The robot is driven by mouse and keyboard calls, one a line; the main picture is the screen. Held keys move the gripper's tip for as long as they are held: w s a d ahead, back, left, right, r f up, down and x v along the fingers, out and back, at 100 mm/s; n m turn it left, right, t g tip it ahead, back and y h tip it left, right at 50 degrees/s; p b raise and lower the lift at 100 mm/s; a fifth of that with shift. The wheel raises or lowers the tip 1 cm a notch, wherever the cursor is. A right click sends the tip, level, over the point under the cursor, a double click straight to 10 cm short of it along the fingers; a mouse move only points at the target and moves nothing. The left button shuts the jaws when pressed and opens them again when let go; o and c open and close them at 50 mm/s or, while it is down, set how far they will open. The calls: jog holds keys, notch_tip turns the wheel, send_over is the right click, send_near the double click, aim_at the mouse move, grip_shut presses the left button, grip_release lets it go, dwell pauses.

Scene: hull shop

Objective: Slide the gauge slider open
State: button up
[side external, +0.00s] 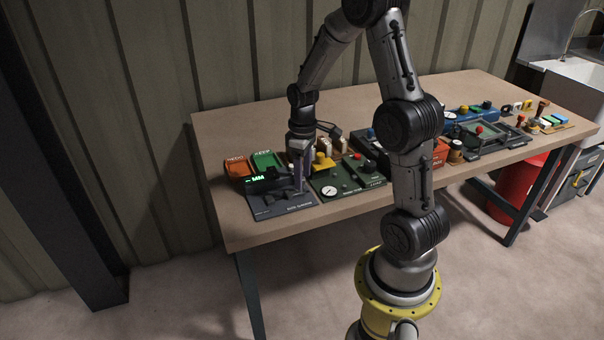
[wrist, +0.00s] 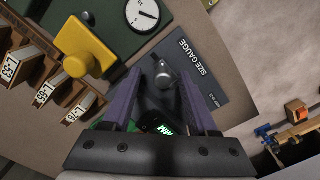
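The size gauge (side external: 272,207) is a dark grey plate at the table's left front corner, with a lit green "MM" display (side external: 258,178). In the wrist view the plate (wrist: 209,82) carries the words "SIZE GAUGE", and a grey slider knob (wrist: 164,77) stands on it. My gripper (side external: 299,188) is low over the plate, pointing down. In the wrist view its two purple fingers (wrist: 161,84) are apart, with the knob showing between their tips. I cannot tell whether either finger touches the knob. The slider's track is mostly hidden.
A green panel with a white dial (side external: 329,191) sits close on the right. A yellow knobbed block (wrist: 84,48) is near my fingers. Orange (side external: 238,167) and green (side external: 266,161) trays stand behind the gauge. The table's front edge (side external: 300,234) is clear.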

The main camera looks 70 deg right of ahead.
notch_tip(320, 180, up, 14)
dwell(0.6)
jog(key=shift+f, duration=0.1)
jog(key=s+a+r+n+t, duration=0.3)
jog(key=a+r, duration=0.4)
jog(key=a, duration=0.5)
jog(key=s+a+f+m+t, duration=0.2)
jog(key=s+a+f+m, duration=0.1)
jog(key=s+a, duration=0.5)
jog(key=shift+s+t, duration=0.3)
jog(key=shift+s, duration=0.5)
